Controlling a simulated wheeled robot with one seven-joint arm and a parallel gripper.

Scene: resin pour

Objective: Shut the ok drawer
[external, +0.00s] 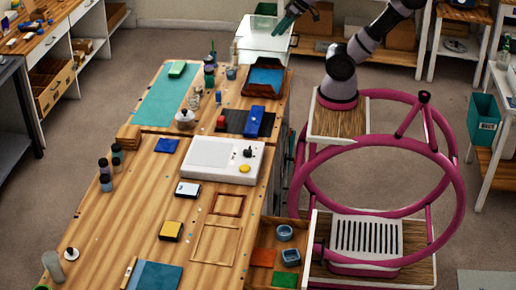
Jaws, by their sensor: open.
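An open wooden drawer (304,248) juts out from the right side of the workbench near the bottom of the external view. It holds two blue-grey cups, an orange-red piece and a green piece. No "ok" label is readable, so I cannot tell whether this is the ok drawer. My gripper (283,27) is at the top of the view, far behind that drawer and above a white box-like unit. Its dark teal fingers are apart and appear empty.
The wooden workbench (130,215) carries a white device (222,159), a blue-lined tray (266,76), bottles and frames. A white unit (262,45) with a green bin stands beyond it. Shelves line the left and back. Bare floor shows right of my base.

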